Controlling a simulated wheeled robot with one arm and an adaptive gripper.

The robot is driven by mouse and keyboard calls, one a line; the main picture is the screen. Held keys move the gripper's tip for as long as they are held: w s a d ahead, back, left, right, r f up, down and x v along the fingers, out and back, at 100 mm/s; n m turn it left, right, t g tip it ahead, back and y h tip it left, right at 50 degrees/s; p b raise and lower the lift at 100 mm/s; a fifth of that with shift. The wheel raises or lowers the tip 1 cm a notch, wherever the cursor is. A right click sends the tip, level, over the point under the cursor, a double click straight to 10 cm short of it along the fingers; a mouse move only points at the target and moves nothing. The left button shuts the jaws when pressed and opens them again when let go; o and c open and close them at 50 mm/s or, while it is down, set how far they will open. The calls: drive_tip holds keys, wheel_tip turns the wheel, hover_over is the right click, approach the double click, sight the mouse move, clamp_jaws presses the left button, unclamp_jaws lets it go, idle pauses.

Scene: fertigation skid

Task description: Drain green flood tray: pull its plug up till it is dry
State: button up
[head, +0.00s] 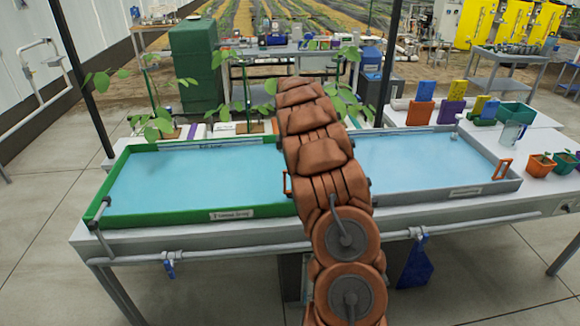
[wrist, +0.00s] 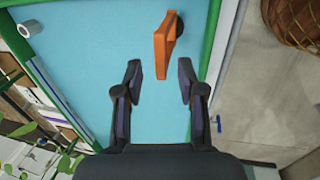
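The green flood tray (head: 150,219) lies on the left of the bench and holds light blue water (head: 190,178). An orange plug handle (head: 287,184) shows at its right end, partly hidden by my arm. In the wrist view the orange handle (wrist: 161,50) stands out over the water, just beyond my fingertips, with a dark round part beside it. My gripper (wrist: 160,78) is open and empty, its two black fingers apart and the handle in front of the gap, not between them. My gripper cannot be made out in the head view.
A grey tray (head: 455,197) with blue water and its own orange handle (head: 502,169) stands to the right. Potted plants (head: 541,164) stand at the bench's right end. Leafy plants (head: 160,125) rise behind the green tray. A pipe (head: 190,257) runs along the bench front.

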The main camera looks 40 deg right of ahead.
wheel_tip(320, 180, up, 11)
drive_tip(key=s+a, duration=0.1)
drive_tip(key=shift+s+a+f, duration=0.15)
drive_tip(key=shift+s+f, duration=0.05)
drive_tip(key=shift+s, duration=0.15)
idle(0.4)
drive_tip(key=s+a+r+m+g, duration=0.15)
drive_tip(key=s+a, duration=0.25)
drive_tip(key=a, duration=0.5)
drive_tip(key=s+a+r+m+y, duration=0.1)
drive_tip(key=s+a+m, duration=0.3)
drive_tip(key=a, duration=0.5)
drive_tip(key=s+a+r+m, duration=0.1)
drive_tip(key=s+a, duration=0.4)
drive_tip(key=a, duration=0.4)
drive_tip(key=s+a+f+m, duration=0.1)
drive_tip(key=s+a+f, duration=0.1)
drive_tip(key=s+a, duration=0.3)
drive_tip(key=s+a+f+m+g, duration=0.1)
drive_tip(key=s+a, duration=0.4)
drive_tip(key=s, duration=0.6)
drive_tip(key=s+a+f+m+g, duration=0.1)
drive_tip(key=s+a+f+m, duration=0.1)
drive_tip(key=s+a, duration=0.3)
drive_tip(key=s+f, duration=0.1)
drive_tip(key=s, duration=0.1)
drive_tip(key=shift+s, duration=0.4)
